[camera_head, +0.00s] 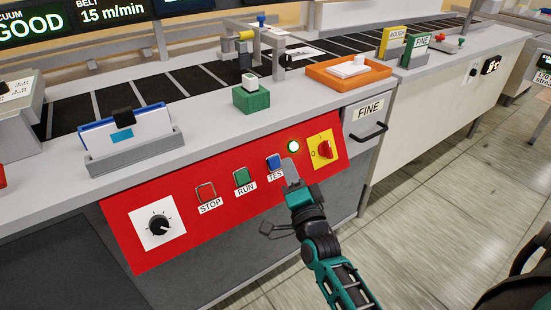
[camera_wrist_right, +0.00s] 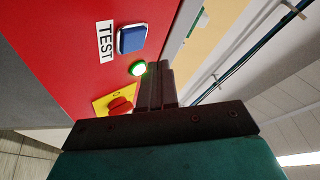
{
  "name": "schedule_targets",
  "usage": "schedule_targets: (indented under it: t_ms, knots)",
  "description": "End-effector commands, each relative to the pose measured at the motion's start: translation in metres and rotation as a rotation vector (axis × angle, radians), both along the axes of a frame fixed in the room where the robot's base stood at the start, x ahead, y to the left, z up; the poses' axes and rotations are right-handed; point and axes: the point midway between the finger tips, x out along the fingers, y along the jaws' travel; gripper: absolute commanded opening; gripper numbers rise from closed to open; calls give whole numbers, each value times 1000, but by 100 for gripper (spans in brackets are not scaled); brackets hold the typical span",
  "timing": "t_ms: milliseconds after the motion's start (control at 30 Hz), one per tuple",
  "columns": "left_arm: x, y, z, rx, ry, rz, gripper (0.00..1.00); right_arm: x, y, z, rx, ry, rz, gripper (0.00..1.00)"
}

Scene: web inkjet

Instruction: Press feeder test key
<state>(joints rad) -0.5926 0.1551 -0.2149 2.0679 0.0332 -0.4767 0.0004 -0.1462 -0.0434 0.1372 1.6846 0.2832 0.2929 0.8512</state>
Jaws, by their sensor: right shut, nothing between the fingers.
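The blue TEST key (camera_head: 273,161) sits on the red control panel (camera_head: 228,216), above its TEST label. In the right wrist view the blue key (camera_wrist_right: 132,39) shows whole, with the label beside it. My right gripper (camera_head: 289,167) is shut and empty. In the head view its fingertips are just right of the key and partly cover the label's end. In the right wrist view the fingers (camera_wrist_right: 157,75) point toward the panel near the lit green lamp (camera_wrist_right: 138,69); a gap separates them from the key. My left gripper is out of view.
The red STOP key (camera_head: 206,192), green RUN key (camera_head: 242,178), black dial (camera_head: 158,225), green lamp (camera_head: 293,146) and red rotary switch (camera_head: 325,149) share the panel. Open floor (camera_head: 430,180) lies at right.

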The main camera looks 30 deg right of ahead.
Motion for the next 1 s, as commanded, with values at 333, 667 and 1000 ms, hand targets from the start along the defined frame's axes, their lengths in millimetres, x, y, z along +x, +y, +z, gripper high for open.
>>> schedule_targets:
  t_ms: [333,667,1000]
  knots:
    - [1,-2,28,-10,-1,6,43,-26,-2,17,0,1,1,0]
    - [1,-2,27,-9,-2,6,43,-27,-2,15,1,0,0,0]
    - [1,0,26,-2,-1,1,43,-27,-2,15,1,0,0,0]
